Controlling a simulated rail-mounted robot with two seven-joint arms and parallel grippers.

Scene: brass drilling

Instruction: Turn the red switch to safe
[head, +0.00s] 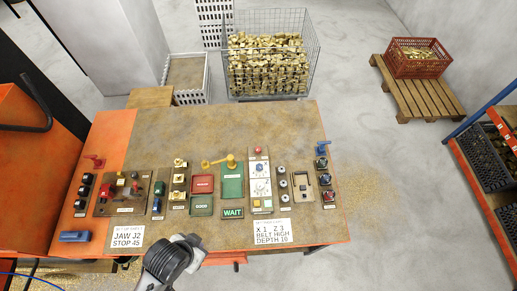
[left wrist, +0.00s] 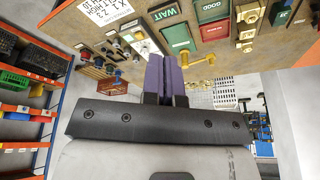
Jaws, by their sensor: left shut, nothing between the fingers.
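A red lever switch (head: 95,161) stands at the back left of the bench panel, on the orange strip. Its label is too small to read. My left arm's dark wrist (head: 172,258) shows at the bottom middle of the head view, in front of the bench and well to the right of the red switch. In the left wrist view the purple fingers of my left gripper (left wrist: 164,75) are together and empty, with the panel beyond them. The red lever switch does not show in that view. My right gripper is in neither view.
The bench carries several knobs, a yellow lever (head: 220,162), a green WAIT plate (head: 232,212), a blue handle (head: 75,236) and setting cards (head: 127,236). A wire basket (head: 268,60) of brass parts stands behind. A rack (head: 490,150) is at right.

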